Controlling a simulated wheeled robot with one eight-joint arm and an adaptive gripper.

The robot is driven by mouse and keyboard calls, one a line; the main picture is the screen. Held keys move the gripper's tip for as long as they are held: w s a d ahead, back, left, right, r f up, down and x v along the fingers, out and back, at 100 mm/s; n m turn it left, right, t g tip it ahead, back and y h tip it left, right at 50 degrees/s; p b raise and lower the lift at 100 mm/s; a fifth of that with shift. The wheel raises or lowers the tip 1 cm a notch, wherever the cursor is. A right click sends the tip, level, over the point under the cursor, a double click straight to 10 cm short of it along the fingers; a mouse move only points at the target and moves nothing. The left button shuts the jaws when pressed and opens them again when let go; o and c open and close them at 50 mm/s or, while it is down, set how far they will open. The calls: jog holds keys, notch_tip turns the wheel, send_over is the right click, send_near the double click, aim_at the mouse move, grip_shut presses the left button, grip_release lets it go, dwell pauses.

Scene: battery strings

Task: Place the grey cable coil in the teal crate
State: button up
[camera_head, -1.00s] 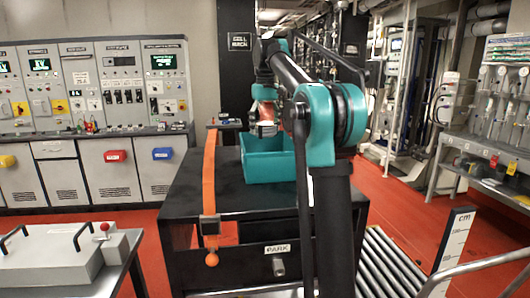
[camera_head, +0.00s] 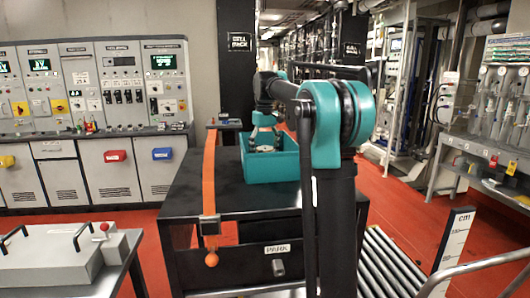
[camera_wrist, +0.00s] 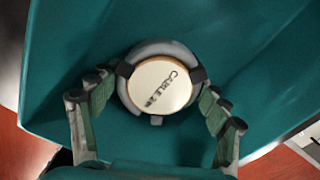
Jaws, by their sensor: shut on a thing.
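The teal crate (camera_head: 272,169) stands on a black bench, open side up. My gripper (camera_head: 264,148) reaches down into it, its fingers partly below the rim. In the wrist view, my gripper (camera_wrist: 158,90) has one finger on each side of the grey cable coil (camera_wrist: 160,84) and is shut on it. I cannot tell whether the coil touches the crate floor. The near crate wall hides most of it in the head view.
An orange strap (camera_head: 209,180) with a buckle runs over the black bench (camera_head: 240,205) left of the crate. A grey case (camera_head: 45,262) lies on a table at front left. Rollers (camera_head: 390,262) and a measuring post (camera_head: 455,245) stand at right.

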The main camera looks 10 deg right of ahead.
aim_at(265, 148)
jog(key=shift+f, duration=0.1)
jog(key=o, duration=1.4)
jog(key=shift+c, duration=0.2)
notch_tip(265, 148, up, 12)
